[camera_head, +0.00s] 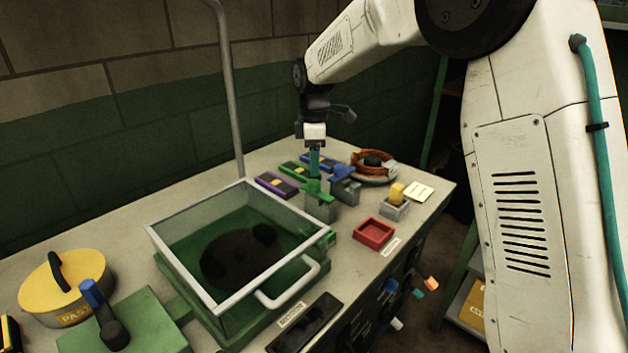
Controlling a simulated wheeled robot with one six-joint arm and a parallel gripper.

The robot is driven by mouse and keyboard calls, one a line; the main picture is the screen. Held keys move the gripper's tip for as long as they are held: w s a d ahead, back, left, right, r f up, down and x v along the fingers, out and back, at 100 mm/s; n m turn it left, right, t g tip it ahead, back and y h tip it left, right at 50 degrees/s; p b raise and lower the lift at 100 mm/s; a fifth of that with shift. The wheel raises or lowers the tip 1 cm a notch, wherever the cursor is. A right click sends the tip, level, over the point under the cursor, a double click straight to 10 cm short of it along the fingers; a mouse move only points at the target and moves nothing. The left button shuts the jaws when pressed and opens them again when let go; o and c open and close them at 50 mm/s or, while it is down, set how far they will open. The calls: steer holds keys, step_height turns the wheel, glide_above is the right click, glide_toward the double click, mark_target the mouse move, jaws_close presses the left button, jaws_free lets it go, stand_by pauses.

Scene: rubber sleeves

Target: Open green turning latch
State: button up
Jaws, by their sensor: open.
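A smaller green latch-like piece (322,240) sticks out from the right side of a green box with a clear framed lid (240,240). The lid looks down. Which green piece is the turning latch is not clear from this view.
A blue piece on a grey block (345,185) stands close right of my gripper. A yellow-topped block (397,195), a red tray (373,233) and an orange ring-shaped object (372,166) are on the right. A grey upright pole (230,100) rises behind the box.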

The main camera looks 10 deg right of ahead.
mark_target(314, 182)
step_height(314, 182, down, 6)
steer(key=shift+f, duration=0.2)
steer(key=shift+c, duration=0.4)
steer(key=c, duration=0.9)
